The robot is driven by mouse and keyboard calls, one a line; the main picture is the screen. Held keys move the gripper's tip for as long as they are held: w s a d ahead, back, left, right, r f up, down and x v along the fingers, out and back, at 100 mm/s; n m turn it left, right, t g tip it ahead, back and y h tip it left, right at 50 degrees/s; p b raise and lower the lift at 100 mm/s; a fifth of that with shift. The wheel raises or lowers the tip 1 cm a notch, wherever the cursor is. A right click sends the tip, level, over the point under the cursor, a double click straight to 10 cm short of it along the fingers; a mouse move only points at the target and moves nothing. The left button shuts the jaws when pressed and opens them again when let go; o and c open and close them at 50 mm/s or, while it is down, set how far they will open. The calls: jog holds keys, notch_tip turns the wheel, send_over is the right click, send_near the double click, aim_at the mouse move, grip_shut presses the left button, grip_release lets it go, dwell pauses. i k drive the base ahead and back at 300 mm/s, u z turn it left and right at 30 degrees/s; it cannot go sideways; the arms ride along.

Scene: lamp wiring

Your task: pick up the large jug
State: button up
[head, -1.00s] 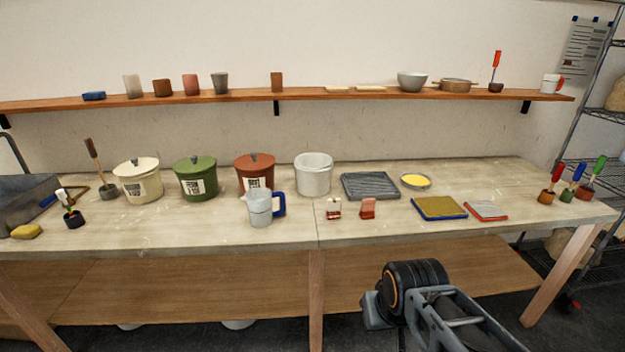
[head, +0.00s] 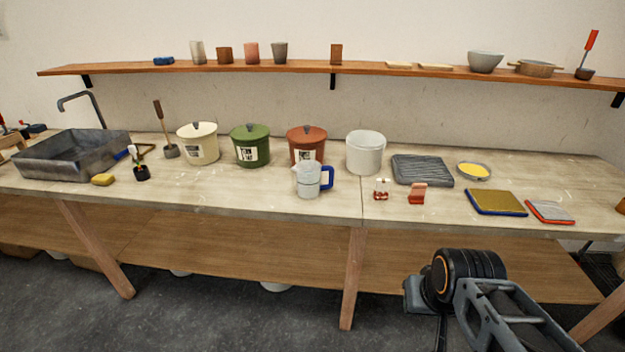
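The large jug (head: 308,180) is a pale, translucent jug with a spout at its upper left and a blue handle (head: 327,178) on its right. It stands upright on the workbench, in front of the red-brown lidded pot (head: 306,143). My arm shows at the lower right, in front of the bench and to the right of the jug, well apart from it. The fingers of my gripper cannot be made out in this view.
A green pot (head: 250,147), a cream pot (head: 199,145) and a white bucket (head: 365,152) stand behind the jug. Two small red-and-white items, one a red block (head: 417,194), lie to its right. The bench (head: 240,196) in front of the jug is clear.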

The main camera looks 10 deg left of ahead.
aim_at(315, 179)
jog(key=z, duration=0.1)
jog(key=k, duration=0.4)
jog(key=u, duration=0.95)
jog(key=i, duration=1.65)
